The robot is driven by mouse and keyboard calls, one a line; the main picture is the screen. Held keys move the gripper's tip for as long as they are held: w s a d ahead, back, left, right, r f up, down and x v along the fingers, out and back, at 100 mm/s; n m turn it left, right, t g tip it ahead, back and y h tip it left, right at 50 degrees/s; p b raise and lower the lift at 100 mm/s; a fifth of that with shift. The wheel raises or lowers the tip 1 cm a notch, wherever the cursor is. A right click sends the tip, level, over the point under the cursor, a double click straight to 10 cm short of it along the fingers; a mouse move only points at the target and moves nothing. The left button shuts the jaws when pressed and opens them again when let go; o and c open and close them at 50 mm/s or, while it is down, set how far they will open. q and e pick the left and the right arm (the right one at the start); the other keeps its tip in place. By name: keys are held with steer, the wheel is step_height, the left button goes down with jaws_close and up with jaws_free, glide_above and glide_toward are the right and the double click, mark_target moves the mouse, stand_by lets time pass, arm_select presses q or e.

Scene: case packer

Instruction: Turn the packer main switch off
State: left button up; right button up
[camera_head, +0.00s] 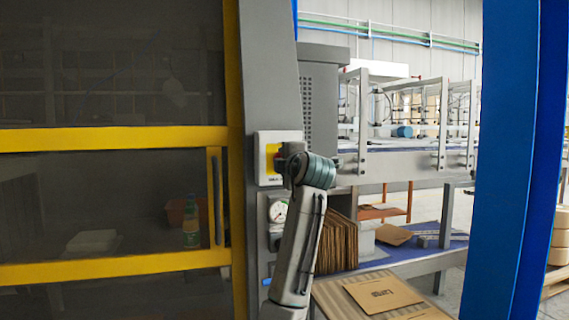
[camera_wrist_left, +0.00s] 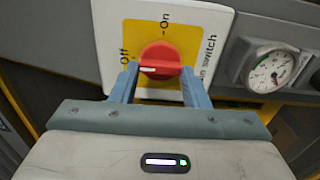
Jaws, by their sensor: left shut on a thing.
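The packer main switch is a white plate (camera_head: 265,172) with a yellow field, on the grey post; its plate also fills the top of the left wrist view (camera_wrist_left: 216,22). Its round red knob (camera_wrist_left: 160,58) has a white mark on its left side, pointing toward the "Off" label in that view. "On" is printed above the knob there. My left gripper (camera_wrist_left: 160,78) is shut on the knob, one finger on each side. In the head view my left wrist hides most of the knob. My right gripper is in neither view.
A pressure gauge (camera_head: 278,211) sits just below the switch, close to my left arm. A yellow-framed dark guard door (camera_head: 110,139) stands to the left. A blue post (camera_head: 505,160) stands at right, with flat cardboard (camera_head: 383,292) below.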

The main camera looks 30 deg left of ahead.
arm_select(q)
steer(key=shift+f, duration=0.1)
steer(key=o, duration=1)
steer(key=shift+c, duration=0.2)
steer(key=b+v, duration=0.1)
steer(key=v, duration=0.9)
steer(key=shift+s+d, duration=0.25)
steer(key=shift+d, duration=0.05)
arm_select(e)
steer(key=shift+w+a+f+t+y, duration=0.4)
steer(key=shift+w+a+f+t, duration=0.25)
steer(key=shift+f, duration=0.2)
